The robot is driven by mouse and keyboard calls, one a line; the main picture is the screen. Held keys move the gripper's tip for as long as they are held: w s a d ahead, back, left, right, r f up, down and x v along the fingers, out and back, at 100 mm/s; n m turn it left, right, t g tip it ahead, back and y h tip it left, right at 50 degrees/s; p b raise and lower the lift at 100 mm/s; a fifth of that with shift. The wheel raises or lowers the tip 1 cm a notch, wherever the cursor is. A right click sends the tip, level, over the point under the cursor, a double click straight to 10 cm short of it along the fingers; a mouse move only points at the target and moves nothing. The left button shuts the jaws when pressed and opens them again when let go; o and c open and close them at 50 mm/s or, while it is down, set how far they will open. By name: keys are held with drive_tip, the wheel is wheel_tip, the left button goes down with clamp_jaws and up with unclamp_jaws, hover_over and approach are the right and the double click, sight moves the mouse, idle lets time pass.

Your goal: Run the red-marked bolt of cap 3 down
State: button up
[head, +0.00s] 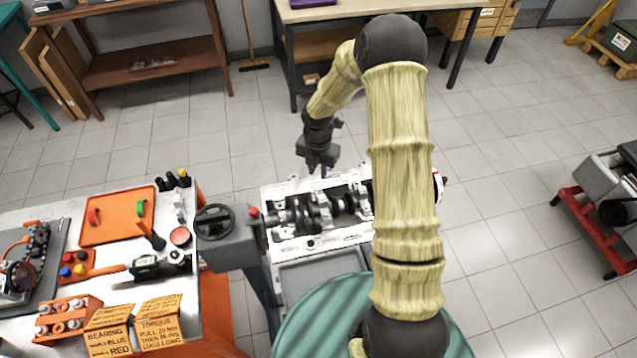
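The white engine block (318,243) is on a stand in the middle of the head view, with the dark crankshaft (300,215) lying in it. My gripper (318,170) points down over the far side of the block, near the crankshaft's middle. My own arm hides the right end of the block.
The stand's handwheel (215,222) and red knob (254,212) are left of the block. The left bench holds an orange tray (118,230), a torque wrench (158,264), an orange rack (68,318) and lettered cards (158,322). A red-framed cart (590,225) is at right. Floor between is clear.

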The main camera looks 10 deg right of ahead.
sight(318, 189)
wheel_tip(318, 189, down, 8)
drive_tip(key=shift+r+p, duration=0.1)
drive_tip(key=shift+p, duration=0.7)
clamp_jaws()
